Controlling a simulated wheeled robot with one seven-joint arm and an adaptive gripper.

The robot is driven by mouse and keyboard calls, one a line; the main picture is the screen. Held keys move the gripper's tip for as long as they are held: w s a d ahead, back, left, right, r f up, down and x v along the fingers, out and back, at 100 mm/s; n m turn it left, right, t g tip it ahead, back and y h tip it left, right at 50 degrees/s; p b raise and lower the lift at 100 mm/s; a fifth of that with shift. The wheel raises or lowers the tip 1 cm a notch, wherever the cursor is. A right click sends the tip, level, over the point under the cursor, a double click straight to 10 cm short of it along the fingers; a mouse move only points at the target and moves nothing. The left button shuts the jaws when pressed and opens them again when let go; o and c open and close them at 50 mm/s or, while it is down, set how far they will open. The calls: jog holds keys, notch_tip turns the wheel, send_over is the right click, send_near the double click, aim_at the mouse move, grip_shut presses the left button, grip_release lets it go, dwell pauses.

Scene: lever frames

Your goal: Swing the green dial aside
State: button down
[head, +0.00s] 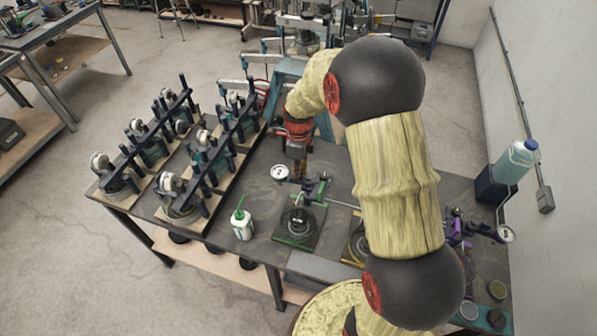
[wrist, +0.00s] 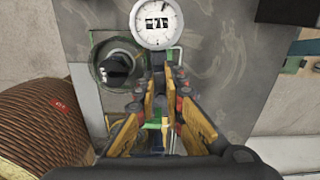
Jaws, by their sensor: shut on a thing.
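The green dial is a round white gauge (head: 280,172) on a stand with green fittings (head: 322,190) and a dark, green-edged base (head: 297,228). In the wrist view its white face (wrist: 157,22) shows beyond my fingertips, and a dark round knob (wrist: 117,65) on the base lies to the left. My gripper (head: 298,174) reaches down just right of the gauge in the head view. In the wrist view its yellow fingers (wrist: 160,92) stand on both sides of the dial's arm and are shut on it. The exact contact is partly hidden.
A white bottle with a green spout (head: 241,222) stands left of the green base. A yellow-edged stand (head: 356,240) is to the right, partly behind my arm. A purple stand (head: 458,230) is farther right. Several dark gauge stands (head: 205,150) fill the left of the table.

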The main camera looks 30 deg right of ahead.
jog(key=shift+w+r, duration=0.1)
jog(key=c, duration=1.9)
grip_release()
notch_tip(320, 180, up, 12)
jog(key=shift+f, duration=0.1)
